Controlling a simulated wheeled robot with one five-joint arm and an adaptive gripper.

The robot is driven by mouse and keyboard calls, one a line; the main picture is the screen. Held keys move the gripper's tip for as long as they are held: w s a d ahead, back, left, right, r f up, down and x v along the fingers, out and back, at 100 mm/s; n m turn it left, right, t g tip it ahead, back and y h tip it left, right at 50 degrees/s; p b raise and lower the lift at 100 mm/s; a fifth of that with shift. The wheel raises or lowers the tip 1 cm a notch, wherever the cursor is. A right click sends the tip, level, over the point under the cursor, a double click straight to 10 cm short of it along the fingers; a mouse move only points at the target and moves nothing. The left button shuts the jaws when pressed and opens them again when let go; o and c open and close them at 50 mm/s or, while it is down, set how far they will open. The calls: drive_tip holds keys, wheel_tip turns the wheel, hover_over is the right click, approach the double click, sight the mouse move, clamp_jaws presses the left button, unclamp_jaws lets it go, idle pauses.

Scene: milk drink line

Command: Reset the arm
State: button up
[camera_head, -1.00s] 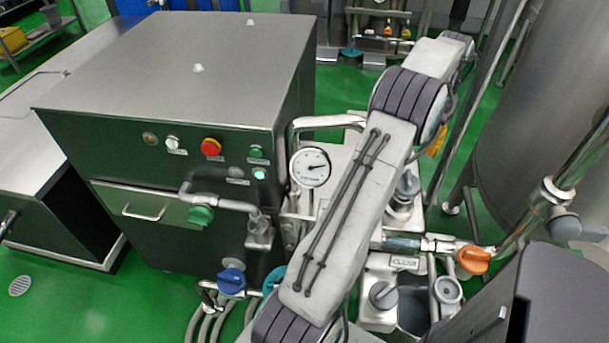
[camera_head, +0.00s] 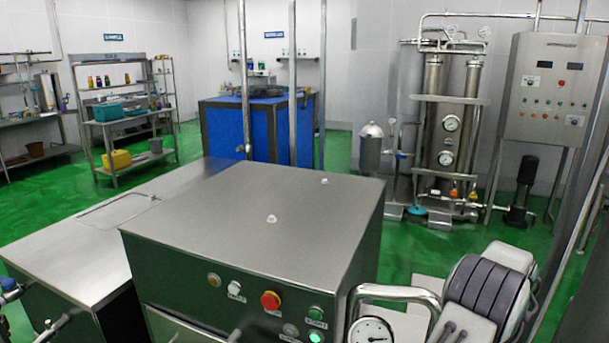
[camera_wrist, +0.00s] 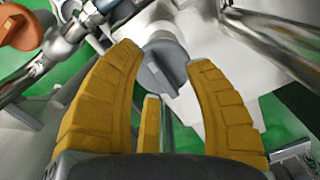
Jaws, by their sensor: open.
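My gripper (camera_wrist: 160,85) shows in the wrist view with its yellow fingers spread apart and nothing between them. A grey knob (camera_wrist: 165,68) on a metal fitting lies beyond the fingertips, apart from them as far as I can tell. An orange valve handle (camera_wrist: 20,28) is at the upper left of the wrist view. In the head view only part of my arm shows, at the lower right, and my gripper is out of that view.
A steel cabinet (camera_head: 255,215) with a red button (camera_head: 270,300) stands close in front. A pressure gauge (camera_head: 371,331) and a bent pipe (camera_head: 395,292) are beside my arm. A filter unit (camera_head: 447,130) and control panel (camera_head: 552,90) stand behind. Green floor is open between them.

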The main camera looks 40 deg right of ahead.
drive_tip(key=w+a+r+n, duration=0.2)
drive_tip(key=w+a, duration=0.3)
drive_tip(key=a, duration=0.4)
drive_tip(key=w+a+r+n, duration=0.1)
drive_tip(key=w+a+r, duration=0.1)
drive_tip(key=w+a, duration=0.5)
drive_tip(key=w+a+r+n, duration=0.2)
drive_tip(key=w+a, duration=0.1)
drive_tip(key=a, duration=0.8)
drive_tip(key=w+a+r+n+t, duration=0.2)
drive_tip(key=a+n, duration=0.4)
drive_tip(key=a, duration=0.5)
drive_tip(key=w+a+r+n+t, duration=0.1)
drive_tip(key=w+a+r+n, duration=0.2)
drive_tip(key=a, duration=0.8)
drive_tip(key=shift+r+n+t+h, duration=0.35)
drive_tip(key=shift+r+n, duration=0.75)
drive_tip(key=shift+n, duration=0.5)
